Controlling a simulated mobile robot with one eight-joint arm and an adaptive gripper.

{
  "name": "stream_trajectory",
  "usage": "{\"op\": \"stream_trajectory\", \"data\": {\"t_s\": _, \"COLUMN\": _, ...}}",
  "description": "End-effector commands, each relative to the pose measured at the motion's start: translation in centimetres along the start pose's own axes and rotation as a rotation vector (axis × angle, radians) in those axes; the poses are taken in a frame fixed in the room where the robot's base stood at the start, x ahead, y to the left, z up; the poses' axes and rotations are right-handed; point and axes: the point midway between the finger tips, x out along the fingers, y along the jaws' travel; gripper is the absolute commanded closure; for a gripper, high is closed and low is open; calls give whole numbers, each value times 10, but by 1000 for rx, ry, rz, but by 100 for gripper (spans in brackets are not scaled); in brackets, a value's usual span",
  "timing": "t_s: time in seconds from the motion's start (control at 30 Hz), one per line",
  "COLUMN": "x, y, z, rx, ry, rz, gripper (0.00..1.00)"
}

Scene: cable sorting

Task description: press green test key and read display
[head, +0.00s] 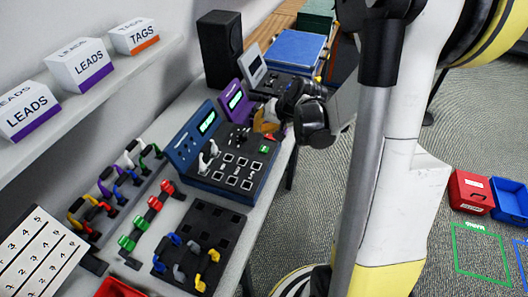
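A dark blue tester (190,146) stands on the bench with a lit cyan display (208,122); its characters are too small to read. A green key (264,149) sits at the right of its key panel, near a red key (270,137). My gripper (266,122) is above and behind the green key, apart from it, near a purple-framed unit whose display (236,99) is also lit. An orange-yellow part shows at my gripper's tip; I cannot tell whether it is a finger or a held thing. The finger opening is hidden.
Racks of coloured cables, including a black tray (225,218), stand at the front of the bench. A grey-framed unit (254,68) and a black speaker (219,48) are behind. A shelf (100,90) with boxes runs along the left. Red (470,191) and blue bins stand on the floor.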

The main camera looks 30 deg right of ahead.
Motion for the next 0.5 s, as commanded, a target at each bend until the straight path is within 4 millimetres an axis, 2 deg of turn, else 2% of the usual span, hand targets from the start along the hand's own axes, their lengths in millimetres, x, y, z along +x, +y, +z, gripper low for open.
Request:
{"op": "stream_trajectory", "data": {"t_s": 0.03, "x": 10, "y": 5, "z": 5, "rx": 0, "ry": 0, "rz": 0, "gripper": 100}}
{"op": "stream_trajectory", "data": {"t_s": 0.3, "x": 40, "y": 22, "z": 22, "rx": 0, "ry": 0, "rz": 0, "gripper": 100}}
{"op": "stream_trajectory", "data": {"t_s": 0.5, "x": 47, "y": 26, "z": 26, "rx": 0, "ry": 0, "rz": 0, "gripper": 100}}
